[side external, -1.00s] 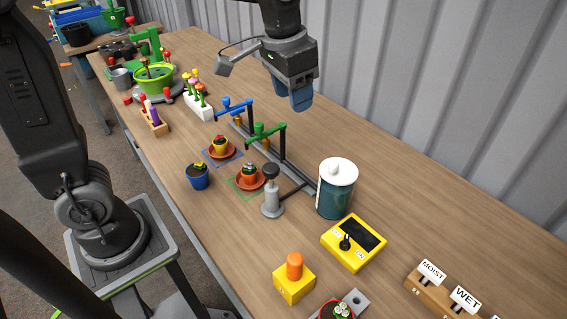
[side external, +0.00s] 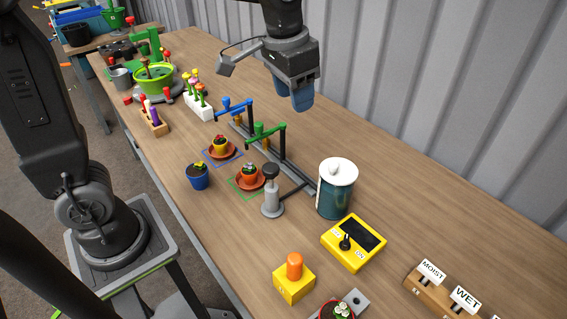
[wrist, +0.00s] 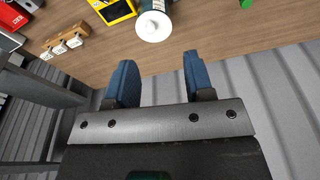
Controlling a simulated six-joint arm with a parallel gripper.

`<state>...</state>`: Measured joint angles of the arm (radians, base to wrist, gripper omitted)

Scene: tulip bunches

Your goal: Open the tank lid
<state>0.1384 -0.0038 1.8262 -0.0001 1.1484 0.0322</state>
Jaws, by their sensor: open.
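The tank (side external: 334,201) is a dark teal cylinder standing upright on the table. Its white lid (side external: 338,172) sits on top and has a small raised knob. In the wrist view the white lid (wrist: 153,27) shows at the top, beyond the fingertips. My gripper (side external: 301,104) hangs above the table, up and to the left of the tank in the side view, with clear space between them. Its blue fingers (wrist: 157,72) are apart with nothing between them. The side view hides the gap between the fingers.
MOIST and WET signs (side external: 448,287) are at right. The corrugated wall (side external: 470,90) rises behind the table.

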